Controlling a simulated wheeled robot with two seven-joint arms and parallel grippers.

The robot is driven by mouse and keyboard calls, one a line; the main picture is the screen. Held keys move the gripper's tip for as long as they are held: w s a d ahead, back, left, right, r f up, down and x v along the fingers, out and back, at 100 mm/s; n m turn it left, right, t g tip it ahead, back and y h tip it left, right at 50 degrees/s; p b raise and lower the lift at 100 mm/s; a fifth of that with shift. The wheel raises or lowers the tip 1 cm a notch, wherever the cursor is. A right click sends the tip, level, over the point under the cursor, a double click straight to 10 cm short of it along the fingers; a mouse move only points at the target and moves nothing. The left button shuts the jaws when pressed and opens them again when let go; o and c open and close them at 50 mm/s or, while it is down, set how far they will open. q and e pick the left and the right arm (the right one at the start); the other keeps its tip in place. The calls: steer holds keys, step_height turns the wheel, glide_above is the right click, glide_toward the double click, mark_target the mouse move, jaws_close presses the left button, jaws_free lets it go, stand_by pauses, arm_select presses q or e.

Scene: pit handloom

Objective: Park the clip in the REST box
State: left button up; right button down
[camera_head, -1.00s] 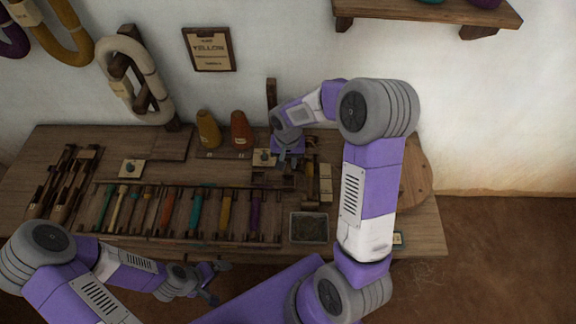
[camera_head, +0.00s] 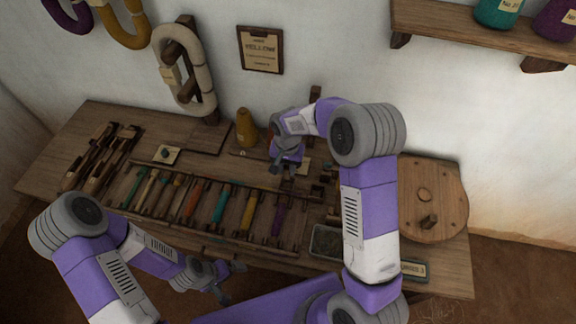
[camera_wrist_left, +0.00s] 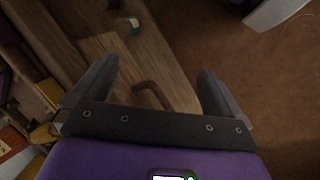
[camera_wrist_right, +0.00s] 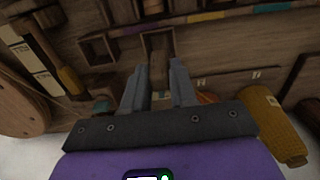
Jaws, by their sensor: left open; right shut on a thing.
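My right gripper (camera_head: 287,170) is over the back of the bench. In the right wrist view its fingers (camera_wrist_right: 160,85) are close together around a narrow brown piece, taken as the clip (camera_wrist_right: 159,72); its outline is hard to tell from the wood behind. A small open square wooden box (camera_wrist_right: 98,48) lies to the left of the fingers in that view. Small boxes also show in the head view (camera_head: 317,190), right of the gripper. I cannot read a REST label. My left gripper (camera_head: 228,284) is open and empty before the bench's front edge; its spread fingers show in the left wrist view (camera_wrist_left: 155,90).
A rack of coloured bobbins (camera_head: 220,205) fills the bench's middle. A grey tray (camera_head: 326,241) and a round wooden disc (camera_head: 425,197) lie to the right, partly behind my right arm.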

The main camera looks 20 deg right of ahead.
mark_target(287, 176)
steer(key=shift+f+b, duration=1.7)
steer(key=shift+f, duration=1.05)
steer(key=c, duration=0.5)
jaws_free()
step_height(287, 176, up, 8)
steer(key=p, duration=0.6)
steer(key=shift+r, duration=0.1)
